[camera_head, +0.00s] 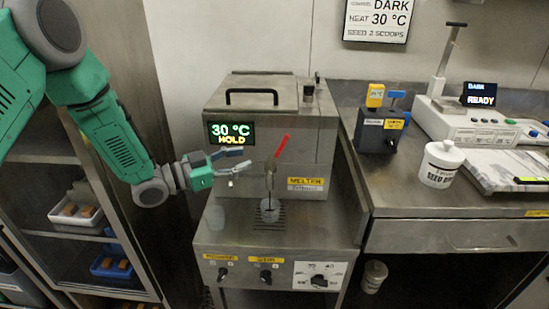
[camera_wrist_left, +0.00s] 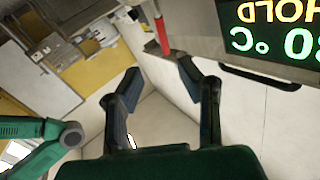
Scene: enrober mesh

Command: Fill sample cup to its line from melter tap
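The steel melter (camera_head: 270,130) stands at centre, its display (camera_head: 231,134) reading 30 °C HOLD. Its tap has a red lever (camera_head: 281,145), tilted up to the right. The sample cup (camera_head: 269,210), small and clear, stands on the drip grate below the tap; its fill line and level are too small to tell. My left gripper (camera_head: 228,163) is left of the tap, apart from the lever, with its fingers spread and empty. In the left wrist view the open fingers (camera_wrist_left: 160,90) have nothing between them, and the red lever (camera_wrist_left: 161,35) shows beyond them. My right gripper is out of view.
A faint clear container (camera_head: 216,217) stands left of the grate. The front panel has knobs (camera_head: 266,275). On the right bench are a white seed jar (camera_head: 440,164), a dark block with yellow and blue tools (camera_head: 381,131) and a white instrument (camera_head: 470,122). Shelves (camera_head: 75,235) stand left.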

